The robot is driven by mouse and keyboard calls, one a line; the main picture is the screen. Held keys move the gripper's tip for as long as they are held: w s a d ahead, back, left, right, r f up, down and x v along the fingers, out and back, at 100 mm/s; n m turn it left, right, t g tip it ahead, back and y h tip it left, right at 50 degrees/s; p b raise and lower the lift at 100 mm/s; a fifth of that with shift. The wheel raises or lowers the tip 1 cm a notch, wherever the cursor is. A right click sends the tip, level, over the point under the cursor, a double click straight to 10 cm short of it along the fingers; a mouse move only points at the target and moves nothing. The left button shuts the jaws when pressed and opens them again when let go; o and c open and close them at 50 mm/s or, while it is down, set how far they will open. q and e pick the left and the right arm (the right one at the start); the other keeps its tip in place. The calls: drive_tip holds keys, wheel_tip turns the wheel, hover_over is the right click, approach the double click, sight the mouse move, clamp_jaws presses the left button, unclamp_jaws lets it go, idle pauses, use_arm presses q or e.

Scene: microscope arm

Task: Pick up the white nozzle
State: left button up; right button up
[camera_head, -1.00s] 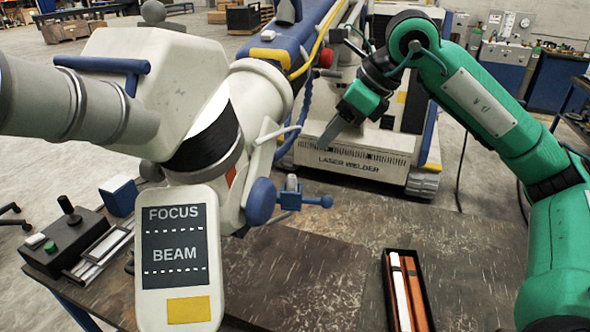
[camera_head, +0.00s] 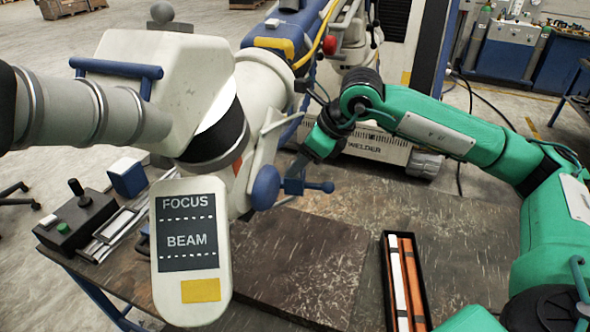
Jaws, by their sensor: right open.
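A long white piece (camera_head: 398,285) lies beside an orange one in a narrow black tray on the table; it is the closest match I see to the white nozzle, but I cannot be sure. My right gripper (camera_head: 297,165) is at the end of the green arm, just behind the blue knob of the microscope. It points down and left, well away from the tray. It holds nothing that I can see, and its fingertips are partly hidden. My left gripper is not in view.
The large white microscope head (camera_head: 165,90) with its FOCUS/BEAM panel (camera_head: 187,235) fills the left. Its blue knob (camera_head: 265,187) is close to my right gripper. A black control box (camera_head: 75,222) is at the table's left. The dark board (camera_head: 300,270) is clear.

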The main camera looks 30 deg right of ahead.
drive_tip(key=shift+w+a+f, duration=0.2)
drive_tip(key=shift+w+f, duration=0.05)
drive_tip(key=shift+f, duration=0.3)
clamp_jaws()
drive_tip(key=shift+r, duration=0.1)
